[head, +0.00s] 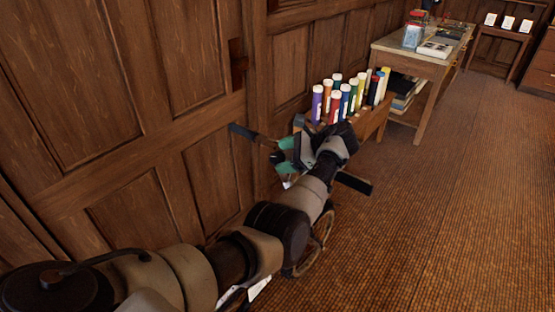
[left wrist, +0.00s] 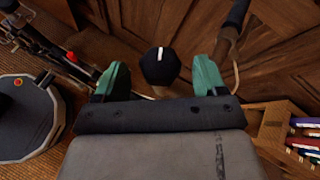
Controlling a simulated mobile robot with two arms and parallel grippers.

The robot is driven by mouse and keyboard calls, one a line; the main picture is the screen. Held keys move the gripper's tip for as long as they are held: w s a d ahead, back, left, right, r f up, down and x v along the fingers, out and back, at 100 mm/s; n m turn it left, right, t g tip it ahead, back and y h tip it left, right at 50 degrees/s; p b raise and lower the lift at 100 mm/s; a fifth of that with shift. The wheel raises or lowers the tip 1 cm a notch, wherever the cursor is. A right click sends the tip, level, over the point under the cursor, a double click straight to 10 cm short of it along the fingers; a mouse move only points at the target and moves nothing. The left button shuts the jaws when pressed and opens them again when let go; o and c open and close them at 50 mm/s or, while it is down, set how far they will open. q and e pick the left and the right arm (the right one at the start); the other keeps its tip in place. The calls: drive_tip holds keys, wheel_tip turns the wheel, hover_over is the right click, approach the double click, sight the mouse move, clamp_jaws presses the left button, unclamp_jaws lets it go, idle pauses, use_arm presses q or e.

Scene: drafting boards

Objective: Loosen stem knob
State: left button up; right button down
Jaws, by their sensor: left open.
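The stem knob (left wrist: 158,66) is black with a white line on its face. In the left wrist view it sits between the two green fingertips of my left gripper (left wrist: 160,84), with a gap on each side. My left gripper also shows in the head view (head: 283,156). It is open, with nothing held, in front of the wood-panelled wall. In the head view the knob cannot be made out behind the gripper. Black bar ends (head: 354,183) stick out on both sides of the gripper, and part of a wheel (head: 325,228) shows below. My right gripper is out of view.
The panelled wall (head: 90,75) is close on the left. A low wooden stand (head: 372,124) with several coloured tubes (head: 335,105) is just beyond the gripper. A desk (head: 436,70) with books stands farther back. The carpeted floor (head: 450,210) on the right is clear.

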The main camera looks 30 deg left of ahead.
use_arm(q)
drive_tip(key=b+v, duration=0.1)
drive_tip(key=v, duration=0.7)
drive_tip(key=shift+b, duration=0.4)
drive_tip(key=shift+f, duration=0.1)
